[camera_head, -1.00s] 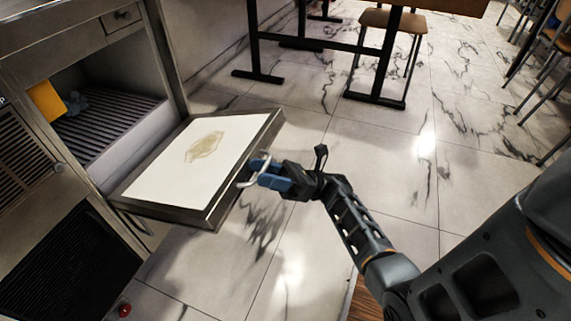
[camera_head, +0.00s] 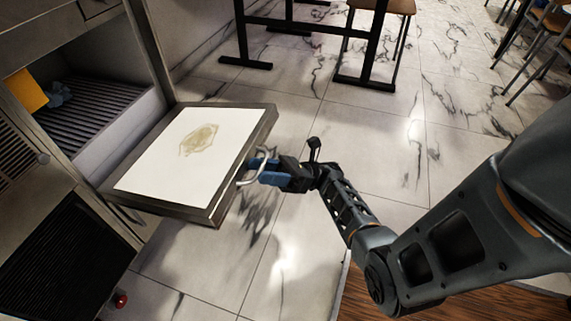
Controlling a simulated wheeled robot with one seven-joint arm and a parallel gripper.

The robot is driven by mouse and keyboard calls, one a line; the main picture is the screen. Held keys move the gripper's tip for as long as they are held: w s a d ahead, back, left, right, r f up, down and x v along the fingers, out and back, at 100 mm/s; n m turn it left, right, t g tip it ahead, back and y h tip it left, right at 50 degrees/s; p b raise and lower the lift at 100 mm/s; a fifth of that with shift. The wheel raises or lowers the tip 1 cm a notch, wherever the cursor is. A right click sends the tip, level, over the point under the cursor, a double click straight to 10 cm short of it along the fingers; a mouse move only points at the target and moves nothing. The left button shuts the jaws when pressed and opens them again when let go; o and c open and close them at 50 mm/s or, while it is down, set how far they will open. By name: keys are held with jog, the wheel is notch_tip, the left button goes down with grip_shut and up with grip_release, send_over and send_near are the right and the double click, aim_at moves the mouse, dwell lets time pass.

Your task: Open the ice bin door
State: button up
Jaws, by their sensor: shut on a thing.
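The ice bin door (camera_head: 160,180) is a grey-framed panel with a white inner face and a brownish stain. It is folded down and out from the cabinet front, close to level. Its handle (camera_head: 244,181) is a pale loop on the outer edge, at the right. My gripper (camera_head: 260,169), with blue fingers, is shut on the handle. The fingers hide part of the handle. The bin opening above the door shows a dark slatted floor (camera_head: 95,115).
A yellow thing (camera_head: 26,90) and a small blue thing (camera_head: 58,94) lie inside the bin. A dark grille (camera_head: 55,260) and a red knob (camera_head: 121,300) are at lower left. A table (camera_head: 310,30) and chairs stand at the back. The marble floor between is clear.

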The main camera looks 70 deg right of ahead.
jog(key=s+d+t+h, duration=0.1)
jog(key=d, duration=0.1)
jog(key=s+d+m+t+h, duration=0.1)
jog(key=s+d, duration=0.1)
jog(key=shift+s+f+m, duration=0.15)
jog(key=shift+s+m, duration=0.15)
jog(key=shift+o, duration=1)
jog(key=shift+s+a, duration=0.1)
jog(key=shift+s, duration=0.1)
jog(key=shift+a, duration=0.15)
jog(key=shift+s+a+m+t, duration=0.2)
jog(key=shift+s+m+t, duration=0.1)
jog(key=shift+m, duration=0.1)
grip_shut()
jog(key=s+a+r+n+g+h, duration=0.2)
jog(key=s+a+r+n+h, duration=0.4)
jog(key=n, duration=0.5)
jog(key=s+a+r+n+g+h, duration=0.2)
jog(key=s+a+n+h, duration=0.2)
jog(key=a+n, duration=0.55)
jog(key=s+a+r+n+g+h, duration=0.2)
jog(key=s+a+r+n+h, duration=0.3)
jog(key=n, duration=0.7)
notch_tip(320, 180, up, 29)
jog(key=a+p, duration=0.1)
jog(key=p, duration=3)
jog(key=shift+r, duration=0.2)
